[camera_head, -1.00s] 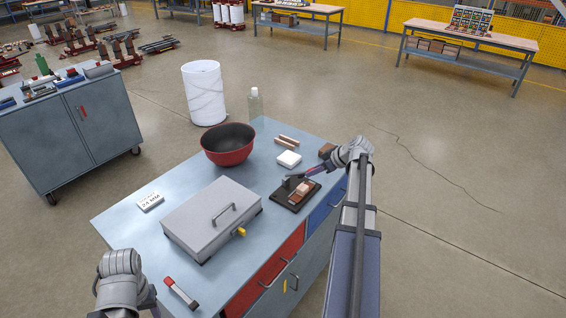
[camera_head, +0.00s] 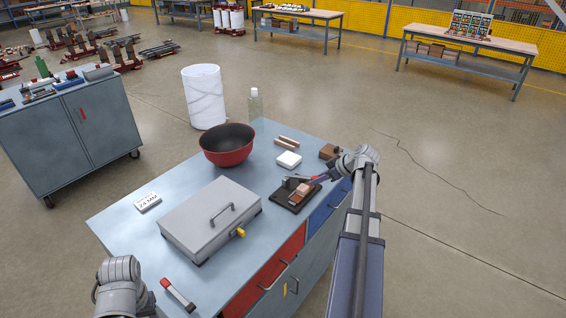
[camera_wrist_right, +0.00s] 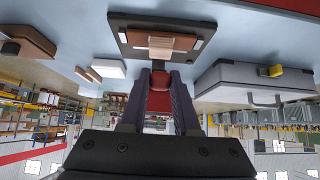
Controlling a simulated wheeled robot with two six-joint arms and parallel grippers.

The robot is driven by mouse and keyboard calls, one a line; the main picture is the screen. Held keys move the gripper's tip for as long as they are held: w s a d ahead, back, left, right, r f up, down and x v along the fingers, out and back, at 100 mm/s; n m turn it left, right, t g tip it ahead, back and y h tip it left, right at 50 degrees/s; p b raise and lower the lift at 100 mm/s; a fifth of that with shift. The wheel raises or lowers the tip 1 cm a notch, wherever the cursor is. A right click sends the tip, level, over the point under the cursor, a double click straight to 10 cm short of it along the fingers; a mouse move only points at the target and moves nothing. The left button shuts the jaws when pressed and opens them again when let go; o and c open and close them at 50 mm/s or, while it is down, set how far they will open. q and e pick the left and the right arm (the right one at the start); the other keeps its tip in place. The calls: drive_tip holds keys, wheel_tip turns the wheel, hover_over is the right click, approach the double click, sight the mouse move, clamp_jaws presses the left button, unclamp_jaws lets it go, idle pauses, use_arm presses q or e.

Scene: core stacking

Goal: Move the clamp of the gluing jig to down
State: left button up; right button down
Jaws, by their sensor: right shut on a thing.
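The gluing jig (camera_head: 283,200) is a dark plate at the right edge of the workbench, with brown wooden blocks (camera_head: 302,190) on it. My right gripper (camera_head: 314,182) reaches in low from the right over the jig. In the right wrist view, its dark fingers (camera_wrist_right: 160,84) are shut on the red clamp handle (camera_wrist_right: 160,99), with the wooden blocks just beyond. The fingers hide part of the clamp, so its exact angle is unclear. My left arm shows at the bottom left, but its fingers do not show.
A grey lidded box (camera_head: 195,225) stands left of the jig. A dark red bowl (camera_head: 229,145), a white block (camera_head: 288,159) and a brown block (camera_head: 328,151) are behind. A red-ended tool (camera_head: 179,294) lies in front.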

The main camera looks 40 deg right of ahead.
drive_tip(key=shift+s+d+f+b, duration=0.1)
drive_tip(key=shift+s+f+b, duration=0.1)
drive_tip(key=shift+f+b, duration=0.2)
drive_tip(key=shift+s+f+b, duration=0.2)
drive_tip(key=shift+f+b, duration=0.1)
drive_tip(key=shift+f, duration=0.2)
wheel_tip(320, 180, down, 2)
drive_tip(key=shift+s+f+b, duration=0.1)
drive_tip(key=shift+b, duration=0.95)
drive_tip(key=c, duration=1.1)
unclamp_jaws()
drive_tip(key=shift+f, duration=0.1)
drive_tip(key=shift+o, duration=0.7)
drive_tip(key=o, duration=0.4)
drive_tip(key=shift+r, duration=0.2)
